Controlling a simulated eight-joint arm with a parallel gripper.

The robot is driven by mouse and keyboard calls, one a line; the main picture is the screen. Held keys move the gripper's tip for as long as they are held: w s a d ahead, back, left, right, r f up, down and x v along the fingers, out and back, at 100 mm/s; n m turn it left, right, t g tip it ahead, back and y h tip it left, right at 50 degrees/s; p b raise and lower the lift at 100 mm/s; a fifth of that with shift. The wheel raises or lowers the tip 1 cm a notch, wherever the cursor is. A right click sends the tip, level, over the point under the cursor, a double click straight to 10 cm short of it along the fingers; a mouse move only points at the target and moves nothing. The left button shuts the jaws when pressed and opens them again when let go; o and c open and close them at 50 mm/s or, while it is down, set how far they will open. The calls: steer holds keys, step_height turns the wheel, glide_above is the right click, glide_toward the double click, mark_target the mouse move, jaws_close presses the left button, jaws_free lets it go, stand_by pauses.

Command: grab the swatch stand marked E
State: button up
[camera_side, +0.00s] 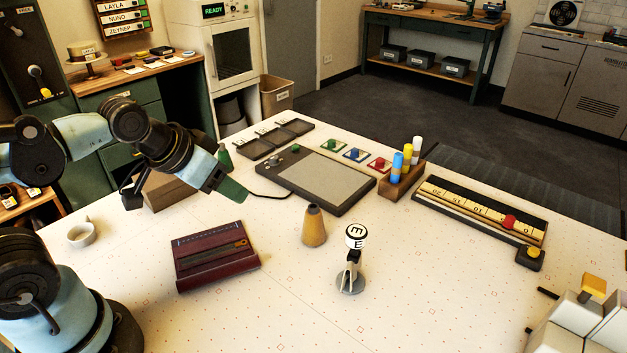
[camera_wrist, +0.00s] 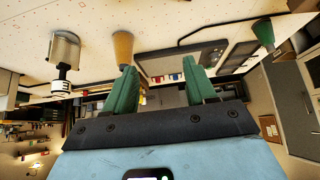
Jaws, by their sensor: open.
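The swatch stand marked E (camera_side: 350,282) stands upright on the table, right of center in the side view. It has a round grey base, a short dark post with pale sides and a white-and-black head lettered E. In the wrist view the same stand (camera_wrist: 65,49) appears upside down at upper left, outside my fingers. My gripper (camera_side: 230,174) is left of and well above the stand, apart from it. Its two green fingers also show in the wrist view, where my gripper (camera_wrist: 162,84) is open with nothing between the fingertips.
A tan cone (camera_side: 314,227) stands left of the stand. A maroon case (camera_side: 215,257) lies farther left, near a white cup (camera_side: 81,234). Behind are a grey pad (camera_side: 317,177), a peg block (camera_side: 401,182) and a ruler slide (camera_side: 480,207).

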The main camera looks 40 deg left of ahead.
steer(key=shift+o, duration=0.6)
steer(key=m+g+h, duration=0.1)
steer(key=m+h, duration=1.1)
steer(key=m, duration=0.1)
glide_toward(351, 230)
steer(key=x, duration=0.5)
steer(key=shift+s+d+f, duration=0.15)
steer(key=shift+d, duration=0.2)
steer(key=shift+w+x, duration=0.25)
steer(key=shift+x, duration=2.5)
steer(key=shift+a, duration=0.15)
jaws_close()
